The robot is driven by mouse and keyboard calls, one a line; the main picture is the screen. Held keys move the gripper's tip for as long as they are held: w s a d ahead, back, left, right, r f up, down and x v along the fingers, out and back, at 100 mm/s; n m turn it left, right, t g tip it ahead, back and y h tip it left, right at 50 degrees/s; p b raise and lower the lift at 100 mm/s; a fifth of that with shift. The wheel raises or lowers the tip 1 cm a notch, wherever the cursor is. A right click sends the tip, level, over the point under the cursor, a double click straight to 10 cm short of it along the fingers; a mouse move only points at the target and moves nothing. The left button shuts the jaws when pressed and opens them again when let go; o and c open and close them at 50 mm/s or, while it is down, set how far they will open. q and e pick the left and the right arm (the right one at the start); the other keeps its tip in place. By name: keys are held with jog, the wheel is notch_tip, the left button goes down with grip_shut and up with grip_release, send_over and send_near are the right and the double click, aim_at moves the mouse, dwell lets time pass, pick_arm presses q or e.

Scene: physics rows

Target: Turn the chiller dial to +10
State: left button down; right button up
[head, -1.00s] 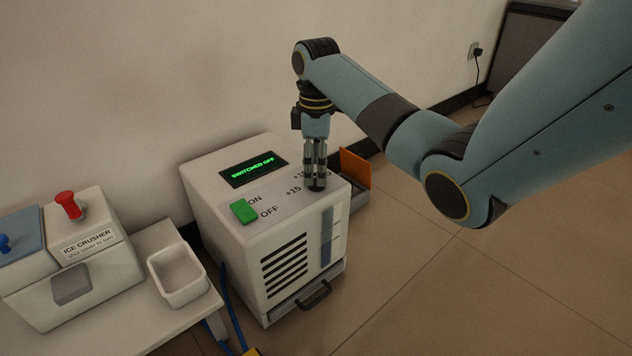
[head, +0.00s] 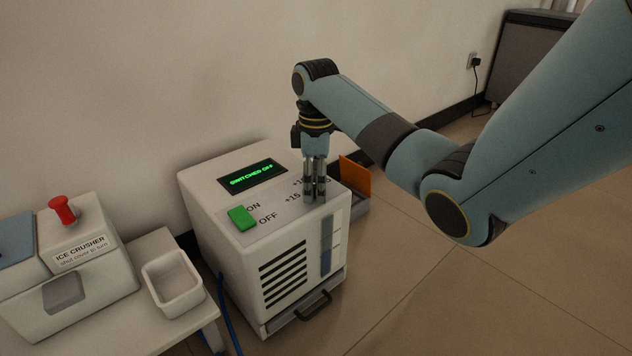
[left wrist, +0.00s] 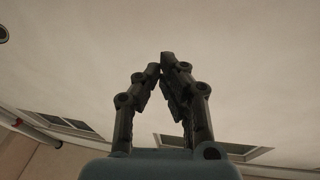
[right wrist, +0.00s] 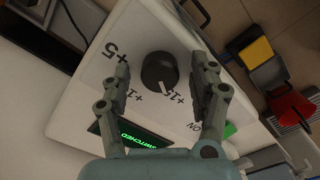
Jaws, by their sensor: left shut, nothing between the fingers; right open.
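The white chiller (head: 205,205) stands on the floor with its top panel up. Its display (head: 252,176) reads SWITCHED OFF. The black dial (right wrist: 160,72) shows in the right wrist view, its white pointer mark towards the +15 label (right wrist: 174,95). The +5 label (right wrist: 112,52) is clear; the +10 label is partly covered by a finger. My right gripper (right wrist: 166,70) is open, pointing down over the panel, with the dial between its fingers and visible gaps beside it. In the head view this gripper (head: 316,196) hides the dial. My left gripper (left wrist: 162,66) is shut and empty.
A green switch (head: 241,217) sits by the ON and OFF labels on the chiller. At left, a table (head: 165,242) carries an ice crusher (head: 85,270) and a white bin (head: 172,282). An orange panel (head: 356,177) stands behind the chiller. Floor at right is clear.

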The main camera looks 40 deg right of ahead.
jog(key=c, duration=1.1)
jog(key=shift+c, duration=0.2)
